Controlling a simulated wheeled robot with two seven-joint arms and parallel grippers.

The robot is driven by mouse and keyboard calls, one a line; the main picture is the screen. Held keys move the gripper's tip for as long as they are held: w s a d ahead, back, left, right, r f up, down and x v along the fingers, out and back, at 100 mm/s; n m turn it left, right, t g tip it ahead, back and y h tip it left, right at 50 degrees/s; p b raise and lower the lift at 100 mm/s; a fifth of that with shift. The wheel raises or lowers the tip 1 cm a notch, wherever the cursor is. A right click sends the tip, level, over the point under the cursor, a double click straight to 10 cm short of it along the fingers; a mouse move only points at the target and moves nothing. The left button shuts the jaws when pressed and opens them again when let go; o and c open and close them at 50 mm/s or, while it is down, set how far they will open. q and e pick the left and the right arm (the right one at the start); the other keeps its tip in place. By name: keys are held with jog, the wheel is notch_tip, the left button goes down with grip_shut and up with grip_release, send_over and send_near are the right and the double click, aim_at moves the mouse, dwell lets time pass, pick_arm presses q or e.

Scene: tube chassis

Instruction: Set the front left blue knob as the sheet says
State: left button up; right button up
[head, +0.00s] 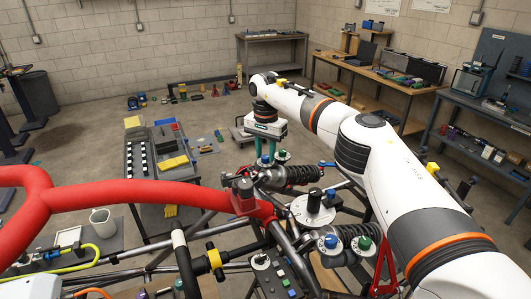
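My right arm reaches from the lower right to the far shock absorber (290,175). Its gripper (265,154) points down with two teal fingers, a gap showing between them. The fingertips are at the far blue knob (264,159), one to each side as far as I can see; whether they touch it is too small to tell. A green knob (282,156) stands just right of it. A nearer pair, a blue knob (331,241) and a green knob (364,242), sits on the near shock absorber. Knob markings are unreadable. My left gripper is not in view.
A red tube (130,196) of the chassis crosses the left and middle. A grey cart (135,190) stands behind the tube. Benches line the right wall.

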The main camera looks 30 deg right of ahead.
aim_at(265, 156)
jog(key=shift+o, duration=1.2)
jog(key=shift+f, duration=0.1)
jog(key=shift+r+b, duration=0.45)
jog(key=shift+b, duration=0.05)
notch_tip(265, 156, up, 5)
jog(key=shift+r+b, duration=0.15)
jog(key=shift+b, duration=0.8)
notch_tip(265, 156, up, 6)
jog(key=shift+s+f+p, duration=0.1)
jog(key=shift+p, duration=0.75)
jog(key=shift+f, duration=0.1)
